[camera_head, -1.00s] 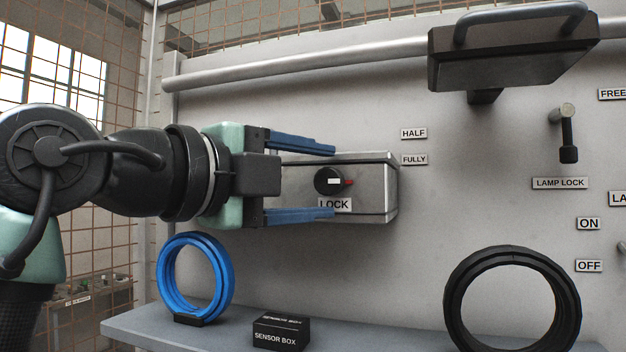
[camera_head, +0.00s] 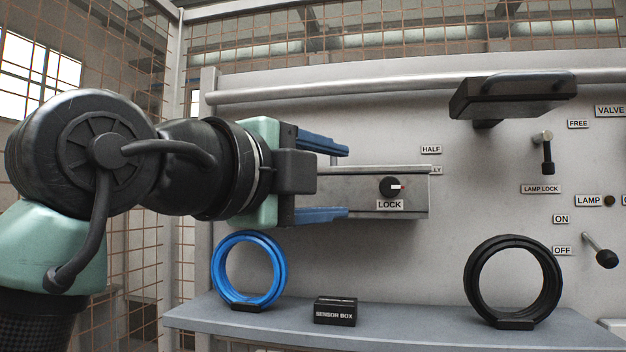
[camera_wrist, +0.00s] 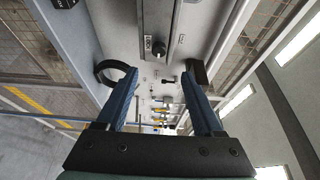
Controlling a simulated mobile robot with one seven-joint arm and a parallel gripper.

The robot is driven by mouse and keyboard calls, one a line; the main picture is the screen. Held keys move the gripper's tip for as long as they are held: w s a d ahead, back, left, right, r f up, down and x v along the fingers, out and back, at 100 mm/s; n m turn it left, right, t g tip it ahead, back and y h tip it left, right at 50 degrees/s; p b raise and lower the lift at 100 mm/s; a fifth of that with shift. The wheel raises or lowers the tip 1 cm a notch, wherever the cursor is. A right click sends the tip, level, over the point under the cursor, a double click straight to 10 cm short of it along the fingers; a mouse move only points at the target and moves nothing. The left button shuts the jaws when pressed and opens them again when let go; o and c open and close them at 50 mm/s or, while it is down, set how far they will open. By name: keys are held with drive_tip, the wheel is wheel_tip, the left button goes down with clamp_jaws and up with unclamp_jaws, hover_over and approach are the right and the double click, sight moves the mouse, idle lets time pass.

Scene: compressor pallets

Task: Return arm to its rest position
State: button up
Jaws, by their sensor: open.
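My gripper (camera_head: 330,180) has two blue fingers spread wide apart with nothing between them. In the head view it points right, in front of the left part of the grey LOCK box (camera_head: 350,193) on the wall panel. The box's black knob (camera_head: 390,187) is in plain sight to the right of the fingers. In the wrist view the gripper (camera_wrist: 160,100) is open and empty, and the panel with the LOCK box (camera_wrist: 158,22) shows beyond it. I cannot tell the exact gap between fingers and box.
A blue ring (camera_head: 248,299), a black sensor box (camera_head: 335,311) and a black ring (camera_head: 513,324) stand on the shelf (camera_head: 200,318) below. A dark handled block (camera_head: 513,97) and a lamp lock lever (camera_head: 546,152) stick out from the panel. Wire mesh (camera_head: 140,90) is at the left.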

drive_tip(key=shift+w+d, duration=0.15)
drive_tip(key=shift+d, duration=0.15)
drive_tip(key=shift+a, duration=0.1)
drive_tip(key=shift+f, duration=0.1)
